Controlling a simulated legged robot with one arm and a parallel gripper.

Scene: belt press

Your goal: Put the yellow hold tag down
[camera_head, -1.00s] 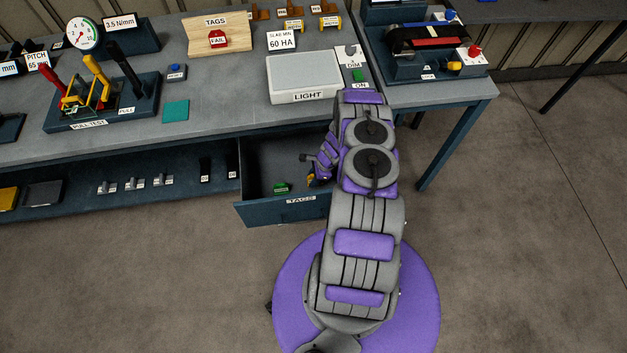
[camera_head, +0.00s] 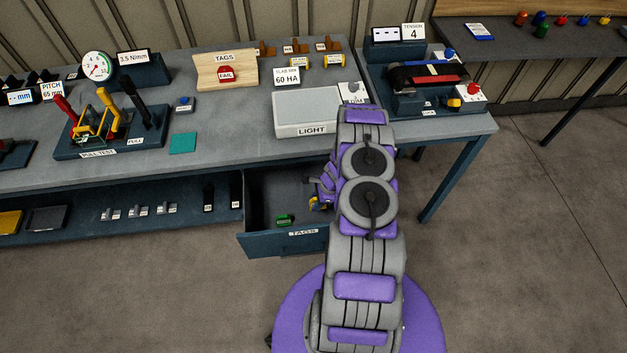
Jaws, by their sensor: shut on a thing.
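My gripper (camera_head: 319,197) is at the right side of the open TAGS drawer (camera_head: 304,242), partly hidden by my own arm. A small yellow piece, the yellow hold tag (camera_head: 317,204), shows at its fingertips, and the gripper is shut on it. I cannot tell whether the tag touches the drawer floor. A green tag (camera_head: 285,219) lies in the drawer to the left of the gripper. A wooden TAGS board (camera_head: 243,70) stands on the bench with a red FAIL tag (camera_head: 226,77) on it.
The LIGHT box (camera_head: 303,112) is on the bench above the drawer. The pull test rig (camera_head: 108,125) stands at left. A belt press (camera_head: 430,80) is on the right bench. The shelf under the bench holds several small parts. The floor is clear.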

